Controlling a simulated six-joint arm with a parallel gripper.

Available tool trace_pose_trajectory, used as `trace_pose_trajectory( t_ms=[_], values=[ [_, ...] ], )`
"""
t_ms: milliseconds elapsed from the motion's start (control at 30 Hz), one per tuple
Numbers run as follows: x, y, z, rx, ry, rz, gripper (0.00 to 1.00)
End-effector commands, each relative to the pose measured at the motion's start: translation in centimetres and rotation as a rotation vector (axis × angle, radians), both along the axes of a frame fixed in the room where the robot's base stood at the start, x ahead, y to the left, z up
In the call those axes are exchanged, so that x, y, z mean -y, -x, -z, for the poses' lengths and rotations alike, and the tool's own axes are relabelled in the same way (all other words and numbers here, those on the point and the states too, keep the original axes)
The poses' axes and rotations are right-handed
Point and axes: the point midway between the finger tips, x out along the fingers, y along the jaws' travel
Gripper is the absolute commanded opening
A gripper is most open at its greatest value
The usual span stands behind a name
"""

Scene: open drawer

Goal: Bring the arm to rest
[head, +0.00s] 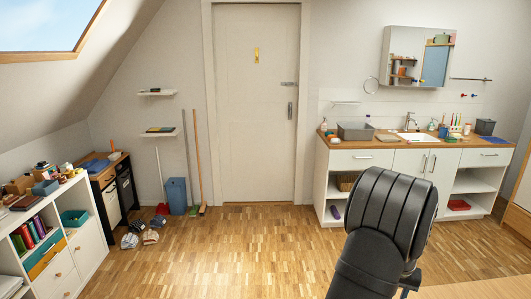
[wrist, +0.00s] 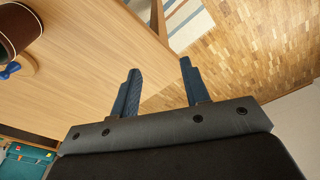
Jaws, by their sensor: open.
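My gripper (wrist: 158,68) shows in the wrist view with its two blue-grey fingers spread well apart. It is open and nothing is between the fingers. It points past the edge of a light wooden surface (wrist: 85,60), with the parquet floor beyond. In the head view, a black part of my arm stands at the lower right, in front of the washstand; the gripper's fingers cannot be seen there.
A brown and dark rounded object (wrist: 16,30) and a small blue item (wrist: 10,70) lie on the wooden surface at left. A teal thing (wrist: 25,162) is at lower left. A washstand (head: 387,164) and a shelf unit (head: 90,245) flank clear floor (head: 215,255).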

Motion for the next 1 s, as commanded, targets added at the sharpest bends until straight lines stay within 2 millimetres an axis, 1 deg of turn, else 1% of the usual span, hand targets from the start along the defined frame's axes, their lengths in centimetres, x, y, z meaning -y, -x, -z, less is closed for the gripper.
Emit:
trace_pose_trajectory(
  t_ms=[33, 400, 800, 1000],
  values=[
    [-1.0, -0.6, 0.3, -0.001, -0.001, -0.014, 0.42],
    [-7.4, -3.7, 2.1, 0.000, 0.000, -0.095, 0.42],
    [-14.8, -6.0, 4.0, -0.001, 0.000, -0.185, 0.42],
    [-18.7, -6.7, 5.0, 0.000, 0.000, -0.232, 0.42]
  ],
)
